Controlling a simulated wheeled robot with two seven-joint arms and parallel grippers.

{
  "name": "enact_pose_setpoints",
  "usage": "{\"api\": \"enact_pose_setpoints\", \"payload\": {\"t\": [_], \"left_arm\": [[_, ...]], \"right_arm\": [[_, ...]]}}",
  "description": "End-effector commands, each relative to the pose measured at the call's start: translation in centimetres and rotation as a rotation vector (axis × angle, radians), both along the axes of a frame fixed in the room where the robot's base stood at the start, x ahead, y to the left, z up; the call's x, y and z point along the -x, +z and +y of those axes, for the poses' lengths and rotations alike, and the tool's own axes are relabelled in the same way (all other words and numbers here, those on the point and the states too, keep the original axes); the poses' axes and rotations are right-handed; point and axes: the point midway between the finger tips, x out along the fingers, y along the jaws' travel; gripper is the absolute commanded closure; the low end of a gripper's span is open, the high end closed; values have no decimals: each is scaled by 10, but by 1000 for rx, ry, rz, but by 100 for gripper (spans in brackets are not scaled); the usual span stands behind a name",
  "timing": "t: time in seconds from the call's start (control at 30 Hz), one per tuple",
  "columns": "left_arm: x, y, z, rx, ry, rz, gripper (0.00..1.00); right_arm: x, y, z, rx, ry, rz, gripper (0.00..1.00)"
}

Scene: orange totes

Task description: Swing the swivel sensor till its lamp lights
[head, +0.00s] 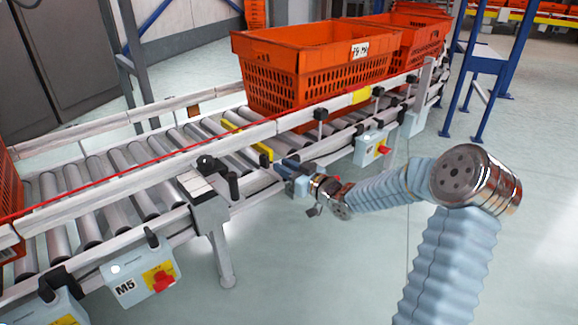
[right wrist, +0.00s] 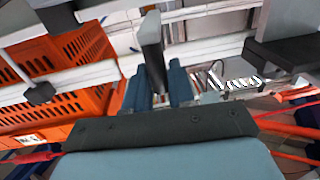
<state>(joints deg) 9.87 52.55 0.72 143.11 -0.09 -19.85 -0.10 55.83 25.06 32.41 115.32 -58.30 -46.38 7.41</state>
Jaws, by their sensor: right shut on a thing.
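My right gripper (head: 285,168) is at the near side rail of the roller conveyor, its arm coming in from the right. In the right wrist view its two blue fingers (right wrist: 153,88) are closed on a narrow grey upright piece (right wrist: 152,38), which I take for part of the swivel sensor. In the head view that piece is too small and covered to make out, and I cannot tell which way the sensor faces. I see no lit sensor lamp. My left gripper is not in view.
The conveyor (head: 130,172) runs diagonally, with an orange tote (head: 270,78) and another tote (head: 415,40) behind it. A red line runs along the near rail. A control box marked M5 (head: 140,278) and another box (head: 372,147) hang below the rail.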

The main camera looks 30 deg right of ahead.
Motion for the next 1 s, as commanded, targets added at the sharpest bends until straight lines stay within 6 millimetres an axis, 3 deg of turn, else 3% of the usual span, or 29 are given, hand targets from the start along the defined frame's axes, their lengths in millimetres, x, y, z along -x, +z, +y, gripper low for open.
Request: {"api": "enact_pose_setpoints", "payload": {"t": [0.1, 0.33, 0.37, 0.47, 0.8, 1.0], "left_arm": [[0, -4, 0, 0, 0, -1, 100], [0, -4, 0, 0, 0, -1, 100], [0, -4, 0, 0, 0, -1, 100], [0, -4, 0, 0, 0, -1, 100], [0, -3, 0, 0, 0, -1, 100], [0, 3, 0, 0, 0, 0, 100]], "right_arm": [[2, -1, 11, 1, 6, -1, 100], [2, 0, 11, 0, 6, -1, 100], [2, 0, 11, 0, 6, -1, 75], [2, 0, 11, 0, 5, -1, 60], [5, 0, 8, 1, 3, -1, 60], [36, 2, -2, 3, 0, 1, 60]]}}
